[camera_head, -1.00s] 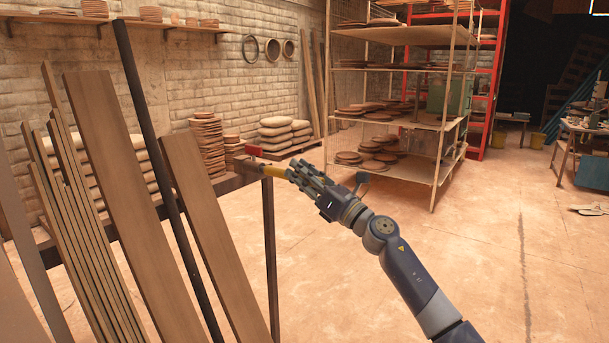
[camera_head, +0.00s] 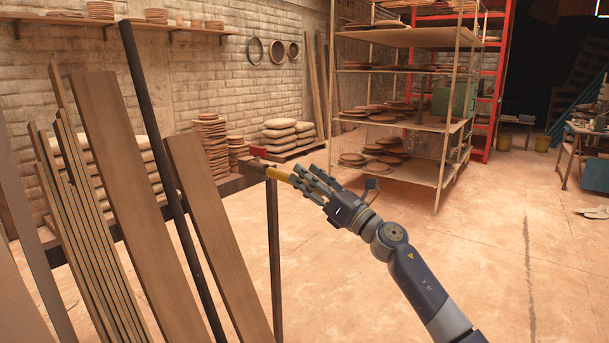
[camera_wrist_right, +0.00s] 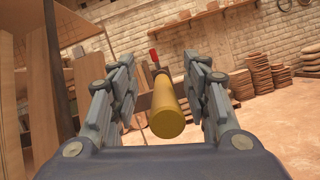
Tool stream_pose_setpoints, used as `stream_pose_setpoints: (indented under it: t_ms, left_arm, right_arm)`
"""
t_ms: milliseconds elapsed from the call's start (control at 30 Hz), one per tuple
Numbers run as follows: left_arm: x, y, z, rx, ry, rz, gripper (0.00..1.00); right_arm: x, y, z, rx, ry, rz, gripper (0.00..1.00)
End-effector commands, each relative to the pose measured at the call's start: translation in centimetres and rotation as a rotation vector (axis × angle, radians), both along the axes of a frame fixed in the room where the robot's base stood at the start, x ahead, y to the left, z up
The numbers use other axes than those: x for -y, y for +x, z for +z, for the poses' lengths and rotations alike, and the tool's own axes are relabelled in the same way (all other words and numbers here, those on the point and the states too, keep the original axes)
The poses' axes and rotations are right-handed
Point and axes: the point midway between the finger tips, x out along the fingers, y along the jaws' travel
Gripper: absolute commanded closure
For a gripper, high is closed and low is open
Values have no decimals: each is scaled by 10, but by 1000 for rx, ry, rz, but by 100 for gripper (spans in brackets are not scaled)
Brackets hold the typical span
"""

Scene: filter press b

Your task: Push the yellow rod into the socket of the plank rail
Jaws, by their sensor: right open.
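The yellow rod (camera_head: 279,175) sticks out from the end of the dark plank rail (camera_head: 231,184), pointing toward my right gripper. In the right wrist view the rod (camera_wrist_right: 167,110) lies between the two fingers, with a gap on both sides and its round near end facing the camera. My right gripper (camera_head: 305,178) is open around the rod's near end. It also shows in the wrist view (camera_wrist_right: 170,85). A red piece (camera_head: 258,151) sits on top of the rail near the rod; how deep the rod sits in the socket is hidden. My left gripper is not in view.
Several wooden planks (camera_head: 120,190) and a black pole (camera_head: 160,150) lean on the rail at the left. A rail post (camera_head: 275,260) stands below the rod. A pottery shelf (camera_head: 400,120) stands behind.

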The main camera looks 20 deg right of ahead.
Motion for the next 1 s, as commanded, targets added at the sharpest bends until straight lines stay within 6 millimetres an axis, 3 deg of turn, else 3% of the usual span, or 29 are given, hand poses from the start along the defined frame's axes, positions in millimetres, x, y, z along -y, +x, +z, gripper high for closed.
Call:
stream_pose_setpoints:
  t_ms: [433, 1000]
  left_arm:
    - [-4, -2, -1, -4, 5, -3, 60]
    - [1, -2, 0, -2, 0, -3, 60]
  right_arm:
    - [21, -46, -21, -1, 0, 0, 56]
    - [24, -52, -23, 2, -1, 0, 56]
